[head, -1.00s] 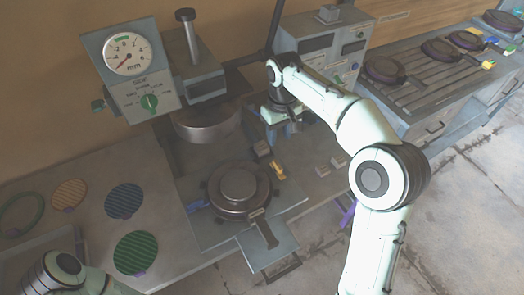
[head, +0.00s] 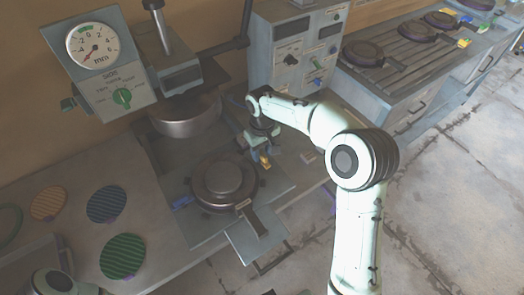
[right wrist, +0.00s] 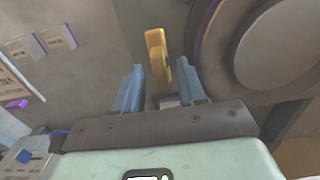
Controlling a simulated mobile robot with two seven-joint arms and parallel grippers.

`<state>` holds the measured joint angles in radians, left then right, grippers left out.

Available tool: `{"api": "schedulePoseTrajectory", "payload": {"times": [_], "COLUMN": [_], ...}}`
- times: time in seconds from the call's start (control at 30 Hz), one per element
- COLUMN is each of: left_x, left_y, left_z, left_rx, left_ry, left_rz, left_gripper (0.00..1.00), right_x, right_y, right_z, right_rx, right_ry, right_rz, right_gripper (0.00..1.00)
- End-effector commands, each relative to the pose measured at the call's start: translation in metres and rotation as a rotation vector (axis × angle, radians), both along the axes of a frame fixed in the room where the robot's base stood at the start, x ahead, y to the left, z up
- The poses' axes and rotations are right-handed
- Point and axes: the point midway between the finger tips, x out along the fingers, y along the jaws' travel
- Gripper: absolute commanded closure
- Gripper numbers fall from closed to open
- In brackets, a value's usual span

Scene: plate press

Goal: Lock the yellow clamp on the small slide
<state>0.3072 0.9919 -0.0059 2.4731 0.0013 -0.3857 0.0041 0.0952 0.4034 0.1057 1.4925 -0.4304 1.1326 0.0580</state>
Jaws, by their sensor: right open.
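The yellow clamp (head: 265,161) stands at the right edge of the round plate mould (head: 224,182) on the press slide (head: 205,222). In the right wrist view the yellow clamp (right wrist: 156,52) is an upright bar just beyond the fingertips, roughly in line with the gap between them. My right gripper (head: 264,147) is open at the clamp, and its fingers also show in the right wrist view (right wrist: 160,80). Whether it touches the clamp is unclear.
The press head (head: 187,113) hangs behind the mould. A control box (head: 300,50) stands behind my right arm. Several round coloured plates, including a green one (head: 122,256), lie on the left bench. A dark handle (head: 252,220) sticks out at the front of the mould.

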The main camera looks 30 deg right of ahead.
Motion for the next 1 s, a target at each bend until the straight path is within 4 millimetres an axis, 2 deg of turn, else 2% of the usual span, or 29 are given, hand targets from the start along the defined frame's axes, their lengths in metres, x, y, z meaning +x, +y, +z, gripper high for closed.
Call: {"api": "schedulePoseTrajectory", "payload": {"times": [0.23, 0.27, 0.3, 0.37, 0.4, 0.77, 1.0], "left_x": [0.0001, 0.0001, 0.0001, 0.0001, 0.0001, 0.0003, 0.0012], "left_y": [0.0000, 0.0000, 0.0000, 0.0001, 0.0001, 0.0000, 0.0001], "left_z": [0.0001, 0.0001, 0.0001, 0.0001, 0.0001, 0.0005, 0.0019], "left_rx": [0.000, 0.000, 0.000, 0.000, 0.000, 0.000, 0.000], "left_ry": [0.000, 0.000, 0.000, 0.000, 0.000, 0.000, -0.001], "left_rz": [0.000, 0.000, 0.000, 0.000, 0.000, 0.000, 0.000], "left_gripper": [0.57, 0.57, 0.57, 0.57, 0.57, 0.57, 0.57], "right_x": [0.0001, 0.0002, 0.0001, 0.0001, 0.0001, 0.0003, 0.0003], "right_y": [0.0000, 0.0000, 0.0000, 0.0001, 0.0000, 0.0005, 0.0005], "right_z": [-0.0008, -0.0008, -0.0007, -0.0006, -0.0006, -0.0001, 0.0002], "right_rx": [0.000, 0.000, 0.000, 0.000, 0.000, 0.000, -0.001], "right_ry": [-0.001, -0.001, -0.001, -0.001, -0.001, -0.001, -0.001], "right_rz": [0.000, 0.000, 0.000, 0.000, 0.000, -0.031, -0.160], "right_gripper": [0.60, 0.63, 0.76, 0.95, 1.00, 1.00, 1.00]}}
